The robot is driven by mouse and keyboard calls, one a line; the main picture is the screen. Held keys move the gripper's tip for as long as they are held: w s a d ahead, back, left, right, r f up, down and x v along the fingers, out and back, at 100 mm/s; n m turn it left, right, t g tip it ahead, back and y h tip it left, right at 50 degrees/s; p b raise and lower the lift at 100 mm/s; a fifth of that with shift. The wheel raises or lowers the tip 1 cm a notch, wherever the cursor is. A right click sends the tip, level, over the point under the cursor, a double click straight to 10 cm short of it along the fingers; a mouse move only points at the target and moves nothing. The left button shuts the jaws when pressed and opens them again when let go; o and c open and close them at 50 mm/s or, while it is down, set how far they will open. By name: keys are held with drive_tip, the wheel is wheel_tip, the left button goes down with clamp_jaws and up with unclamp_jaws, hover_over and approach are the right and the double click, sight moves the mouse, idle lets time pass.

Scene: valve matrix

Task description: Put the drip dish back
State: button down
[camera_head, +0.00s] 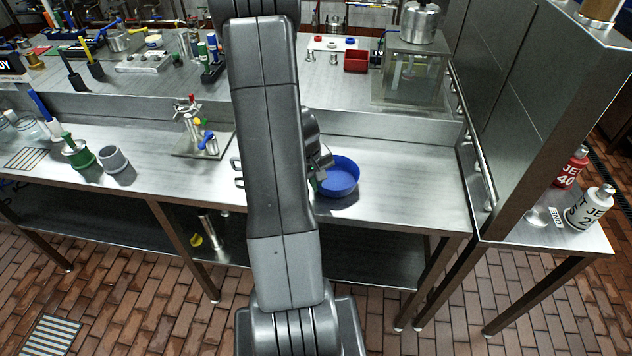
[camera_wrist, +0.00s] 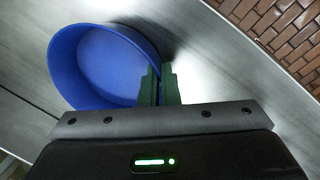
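The drip dish is a round blue dish (camera_head: 338,177) at the front of the steel bench, just right of my arm. In the wrist view the dish (camera_wrist: 100,65) fills the upper left, and its inside looks empty. My gripper (camera_wrist: 160,80) has its two dark green fingers close together at the dish's rim, one inside the wall and one outside. The fingers look shut on the rim. In the head view my arm hides most of the gripper. I cannot tell whether the dish touches the bench top.
A metal stand with a blue-handled valve (camera_head: 203,140) is left of my arm. Grey (camera_head: 113,158) and green (camera_head: 77,153) cups stand farther left. A raised shelf behind holds a red bin (camera_head: 356,60) and a clear tank (camera_head: 411,75). A steel wall and rail (camera_head: 478,160) bound the right; bench right of the dish is clear.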

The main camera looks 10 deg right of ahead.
drive_tip(key=shift+f, duration=0.2)
drive_tip(key=c, duration=1.7)
unclamp_jaws()
drive_tip(key=shift+r, duration=0.1)
drive_tip(key=shift+a+r, duration=0.1)
drive_tip(key=shift+r, duration=0.4)
drive_tip(key=v, duration=1.1)
drive_tip(key=shift+r, duration=0.1)
drive_tip(key=x, duration=1.2)
drive_tip(key=shift+f, duration=0.3)
drive_tip(key=shift+v, duration=0.8)
